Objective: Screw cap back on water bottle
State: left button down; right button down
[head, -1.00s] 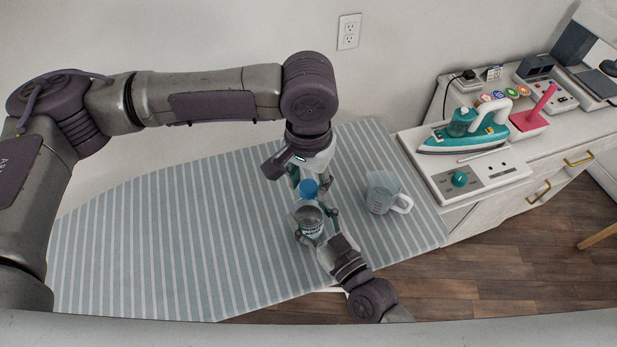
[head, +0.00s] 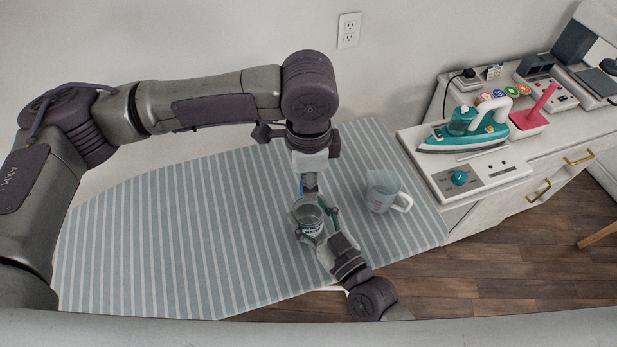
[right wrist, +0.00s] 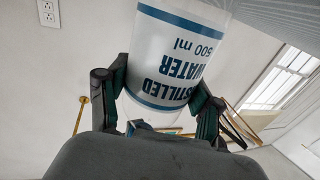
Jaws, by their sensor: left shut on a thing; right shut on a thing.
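The clear water bottle (head: 309,217) stands upright over the ironing board in the head view. My right gripper (head: 317,225) is shut on its body. In the right wrist view the bottle (right wrist: 178,50) appears upside down between the two fingers, with its "distilled water 500 ml" label showing. My left gripper (head: 309,187) points down right above the bottle's mouth and is shut on the blue cap (head: 301,184). Only a sliver of the cap shows beside the fingers. Whether the cap touches the bottle neck is hidden.
A clear measuring jug (head: 381,191) stands on the striped ironing board (head: 180,240), close to the right of the bottle. The board's left part is clear. A teal iron (head: 465,135) stands on the cabinet (head: 462,212) at the right.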

pick_arm(q)
jog(key=c, duration=0.8)
grip_release()
jog(key=shift+r, duration=2.25)
jog(key=shift+w+r+n, duration=0.1)
jog(key=shift+r+n, duration=0.7)
jog(key=shift+r, duration=0.5)
jog(key=shift+c, duration=0.4)
jog(key=shift+r+n, duration=0.4)
jog(key=shift+r, duration=0.05)
jog(key=shift+f, duration=4.05)
